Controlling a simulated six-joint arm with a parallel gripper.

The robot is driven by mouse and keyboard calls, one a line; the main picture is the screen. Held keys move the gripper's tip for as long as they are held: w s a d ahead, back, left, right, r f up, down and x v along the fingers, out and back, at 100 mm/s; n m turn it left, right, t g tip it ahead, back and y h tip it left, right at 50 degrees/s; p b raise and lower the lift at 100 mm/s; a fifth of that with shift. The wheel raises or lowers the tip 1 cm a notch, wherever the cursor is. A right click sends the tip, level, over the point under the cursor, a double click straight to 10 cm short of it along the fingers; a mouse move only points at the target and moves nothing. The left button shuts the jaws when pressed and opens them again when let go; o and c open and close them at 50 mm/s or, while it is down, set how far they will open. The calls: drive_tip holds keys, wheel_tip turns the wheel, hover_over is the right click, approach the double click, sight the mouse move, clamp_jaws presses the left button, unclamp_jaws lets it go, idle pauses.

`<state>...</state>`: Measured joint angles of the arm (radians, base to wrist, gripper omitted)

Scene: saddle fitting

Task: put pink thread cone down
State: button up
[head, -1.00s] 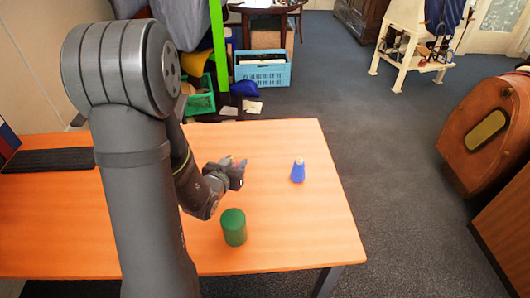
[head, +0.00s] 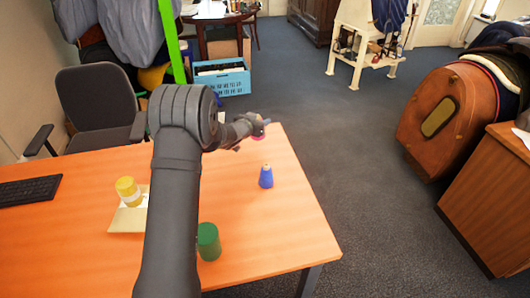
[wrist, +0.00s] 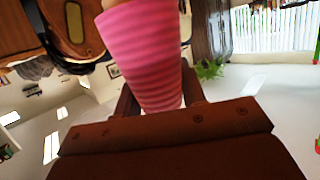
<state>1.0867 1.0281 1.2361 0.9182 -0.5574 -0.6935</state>
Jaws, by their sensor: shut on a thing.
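My gripper (head: 258,128) is near the far right corner of the orange table in the head view. It is shut on the pink thread cone (wrist: 143,50), which shows large and striped pink between the dark jaws in the wrist view. In the head view only a small bit of pink shows at the gripper. The cone's height above the table is hard to tell. A blue cone (head: 266,178) stands nearer on the table, apart from the gripper.
The table (head: 290,225) has a green cylinder (head: 208,242) near its front edge. A yellow spool-like thing (head: 128,191) stands on a tan and white flat piece (head: 127,219) left of my arm. The table's right side is mostly bare. An office chair (head: 98,103) stands behind.

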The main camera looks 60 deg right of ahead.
drive_tip(key=d+f, duration=0.1)
drive_tip(key=f, duration=0.2)
drive_tip(key=d+f, duration=0.1)
drive_tip(key=f, duration=0.2)
drive_tip(key=d+f, duration=0.2)
drive_tip(key=f, duration=0.1)
drive_tip(key=shift+s+f, duration=0.35)
drive_tip(key=shift+s, duration=0.05)
drive_tip(key=shift+f, duration=0.1)
drive_tip(key=o, duration=1.1)
drive_tip(key=v, duration=1.2)
drive_tip(key=shift+w, duration=0.15)
